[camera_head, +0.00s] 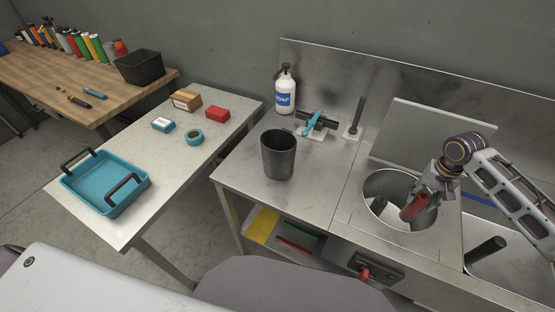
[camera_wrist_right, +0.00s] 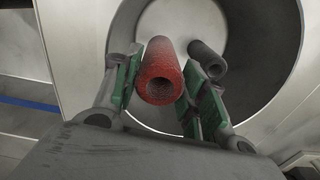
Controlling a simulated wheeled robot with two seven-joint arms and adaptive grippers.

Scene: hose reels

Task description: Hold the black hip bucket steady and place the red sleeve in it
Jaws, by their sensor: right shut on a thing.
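The black hip bucket (camera_head: 278,158) stands upright on the steel counter with its open top up; neither gripper touches it. The red sleeve (camera_head: 414,207) is a short tube held at the round steel well, well to the right of the bucket. My right gripper (camera_head: 427,197) is shut on the sleeve. In the right wrist view, the sleeve (camera_wrist_right: 160,72) sits between the green-padded fingers of the gripper (camera_wrist_right: 160,98), with its open end facing the camera. My left gripper is not in view.
A dark cylinder (camera_head: 378,205) is inside the round well (camera_head: 372,183); it also shows in the wrist view (camera_wrist_right: 208,60). A soap bottle (camera_head: 285,92) and a turquoise-handled fixture (camera_head: 313,124) stand behind the bucket. The counter between bucket and well is clear.

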